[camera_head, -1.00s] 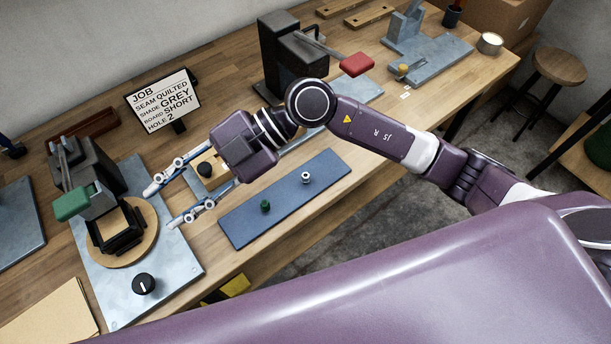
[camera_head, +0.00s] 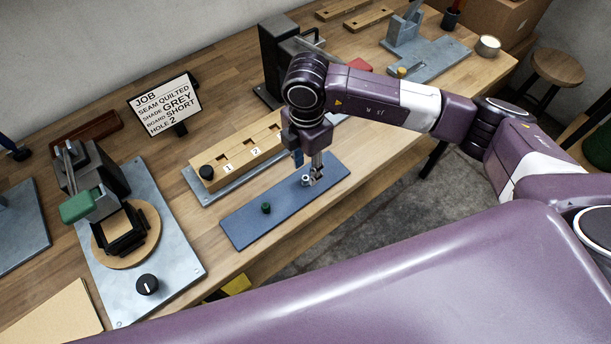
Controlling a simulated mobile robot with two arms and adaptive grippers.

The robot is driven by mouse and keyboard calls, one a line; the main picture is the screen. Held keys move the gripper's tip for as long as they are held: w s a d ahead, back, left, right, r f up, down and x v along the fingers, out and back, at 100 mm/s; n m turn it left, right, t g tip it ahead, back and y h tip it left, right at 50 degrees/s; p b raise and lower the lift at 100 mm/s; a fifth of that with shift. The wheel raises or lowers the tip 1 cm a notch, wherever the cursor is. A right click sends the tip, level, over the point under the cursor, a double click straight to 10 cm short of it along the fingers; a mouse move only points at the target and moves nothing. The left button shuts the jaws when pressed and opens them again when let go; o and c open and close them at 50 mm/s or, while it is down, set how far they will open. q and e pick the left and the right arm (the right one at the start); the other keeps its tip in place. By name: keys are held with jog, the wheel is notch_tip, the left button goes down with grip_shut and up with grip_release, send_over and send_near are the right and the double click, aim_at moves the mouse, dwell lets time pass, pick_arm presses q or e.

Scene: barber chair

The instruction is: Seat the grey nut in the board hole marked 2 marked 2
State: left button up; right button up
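The grey nut (camera_head: 306,181) stands on the blue mat (camera_head: 262,229), toward its right end. My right gripper (camera_head: 314,181) points down over the mat with its fingertips at the nut. Whether the fingers are closed on it cannot be told at this size. The wooden board (camera_head: 212,181) with labels 1 and 2 lies behind the mat. The hole marked 2 (camera_head: 248,147) shows as a dark slot beside its label. The board's right end is partly hidden by my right arm. My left gripper is not in view.
A green nut (camera_head: 266,208) stands on the mat's left part. A job sign (camera_head: 165,103) reads grey, short, hole 2. A press with a green handle (camera_head: 77,207) stands at left, and a dark press (camera_head: 275,60) stands behind my arm.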

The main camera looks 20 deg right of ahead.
aim_at(306, 178)
jog(key=shift+s+a+f+p, duration=0.15)
jog(key=shift+f+p, duration=0.15)
jog(key=shift+f, duration=1.35)
grip_shut()
jog(key=shift+r, duration=0.1)
